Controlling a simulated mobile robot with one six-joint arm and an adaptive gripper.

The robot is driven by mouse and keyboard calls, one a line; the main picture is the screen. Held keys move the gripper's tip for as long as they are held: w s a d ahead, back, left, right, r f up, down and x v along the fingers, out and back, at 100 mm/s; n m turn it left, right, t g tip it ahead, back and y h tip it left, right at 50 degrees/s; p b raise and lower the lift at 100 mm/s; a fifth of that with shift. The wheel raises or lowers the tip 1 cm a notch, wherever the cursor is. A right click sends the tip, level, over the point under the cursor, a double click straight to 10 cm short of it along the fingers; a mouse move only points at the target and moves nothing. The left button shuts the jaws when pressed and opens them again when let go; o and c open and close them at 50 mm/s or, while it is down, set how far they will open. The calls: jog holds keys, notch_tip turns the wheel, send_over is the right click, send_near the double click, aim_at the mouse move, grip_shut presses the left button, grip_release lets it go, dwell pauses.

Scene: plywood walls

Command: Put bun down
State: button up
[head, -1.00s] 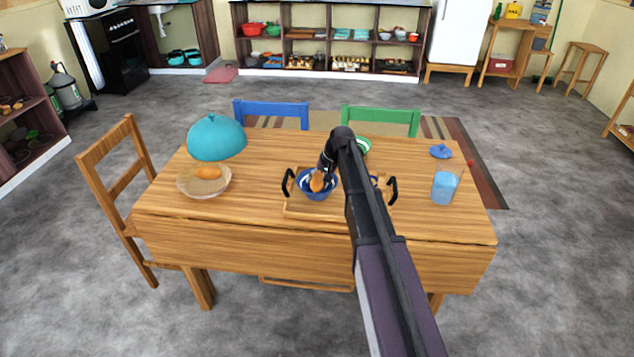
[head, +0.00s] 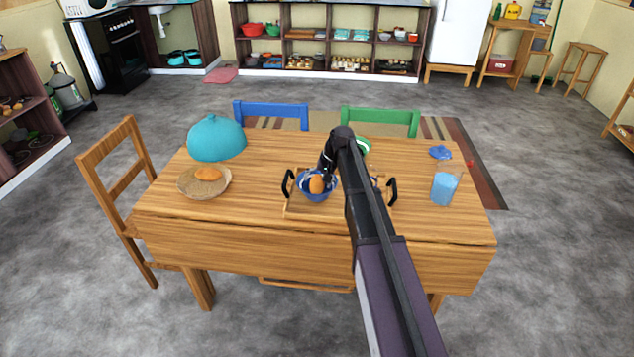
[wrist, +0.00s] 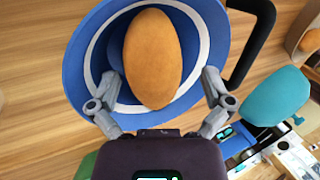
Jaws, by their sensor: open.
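An orange-brown bun (wrist: 152,58) lies in a blue bowl with a white ring (wrist: 216,42). In the head view the bun (head: 317,184) shows in the blue bowl (head: 331,192), which sits on a wooden tray (head: 297,212) with black handles. My gripper (wrist: 158,88) is open, with its fingers apart on either side of the bun's near end and a visible gap to it. The gripper's tips are hard to make out in the head view.
Another bun (head: 208,173) lies on a round plate (head: 190,190) at the left, with a teal dome (head: 216,138) behind it. A glass of blue liquid (head: 444,187) and a small blue item (head: 440,152) stand at the right. Chairs stand around the table.

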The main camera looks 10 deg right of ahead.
aim_at(316, 180)
jog(key=shift+p+v, duration=1.6)
jog(key=shift+v, duration=0.25)
jog(key=p+v, duration=0.8)
jog(key=v, duration=0.1)
jog(key=s+a+n+h, duration=0.1)
jog(key=s+a+h, duration=0.1)
jog(key=s, duration=1.2)
jog(key=s+a+f+n+g+h, duration=0.1)
jog(key=s+a+h, duration=0.1)
jog(key=s, duration=1.2)
jog(key=shift+a+f+n, duration=0.25)
jog(key=shift+a+n, duration=0.05)
jog(key=shift+a, duration=0.2)
